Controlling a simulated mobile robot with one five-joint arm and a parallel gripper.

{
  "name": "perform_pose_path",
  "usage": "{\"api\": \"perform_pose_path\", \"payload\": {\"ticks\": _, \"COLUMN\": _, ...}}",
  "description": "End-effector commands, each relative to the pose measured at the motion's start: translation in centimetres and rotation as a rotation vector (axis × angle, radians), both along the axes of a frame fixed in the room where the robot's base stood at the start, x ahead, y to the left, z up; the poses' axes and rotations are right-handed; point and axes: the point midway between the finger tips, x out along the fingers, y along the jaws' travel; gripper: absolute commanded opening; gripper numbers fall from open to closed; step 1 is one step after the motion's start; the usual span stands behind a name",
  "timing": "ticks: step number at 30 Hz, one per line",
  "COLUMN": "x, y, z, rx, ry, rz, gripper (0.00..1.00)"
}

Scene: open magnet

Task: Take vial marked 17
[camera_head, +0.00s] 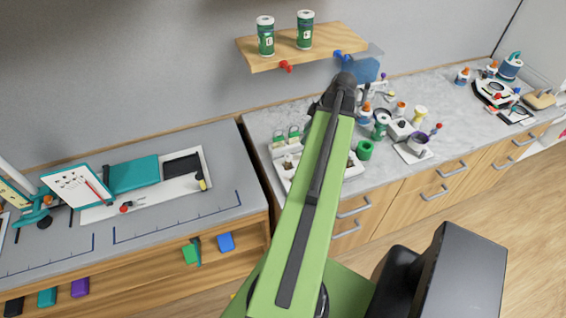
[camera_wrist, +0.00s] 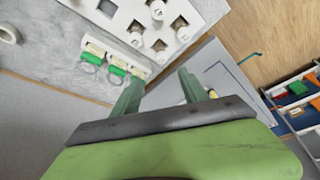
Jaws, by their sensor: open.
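A white rack (camera_wrist: 203,10) with square holes lies at the top of the wrist view. In the head view the white rack (camera_head: 281,176) is partly hidden behind my arm. My gripper (camera_wrist: 160,84) is open and empty, with its two fingers apart below the rack in the wrist picture.
Green-and-white clip-like items (camera_wrist: 117,71) sit along the rack's near edge. A wooden shelf (camera_head: 270,60) with two green jars hangs above the counter. A green ring (camera_head: 364,150) and crowded lab items stand to the right. The grey desk (camera_head: 190,225) lies left.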

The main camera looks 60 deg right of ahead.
Motion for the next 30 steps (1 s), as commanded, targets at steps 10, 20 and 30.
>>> {"api": "perform_pose_path", "payload": {"ticks": 10, "x": 3.1, "y": 1.2, "z": -7.5, "rx": -0.001, "ry": 0.000, "rz": 0.013, "gripper": 0.51}}
{"api": "perform_pose_path", "payload": {"ticks": 20, "x": 5.1, "y": 1.9, "z": -11.1, "rx": 0.000, "ry": 0.000, "rz": 0.014, "gripper": 0.51}}
{"api": "perform_pose_path", "payload": {"ticks": 30, "x": 6.1, "y": 2.5, "z": -14.8, "rx": 0.001, "ry": 0.000, "rz": 0.014, "gripper": 0.51}}
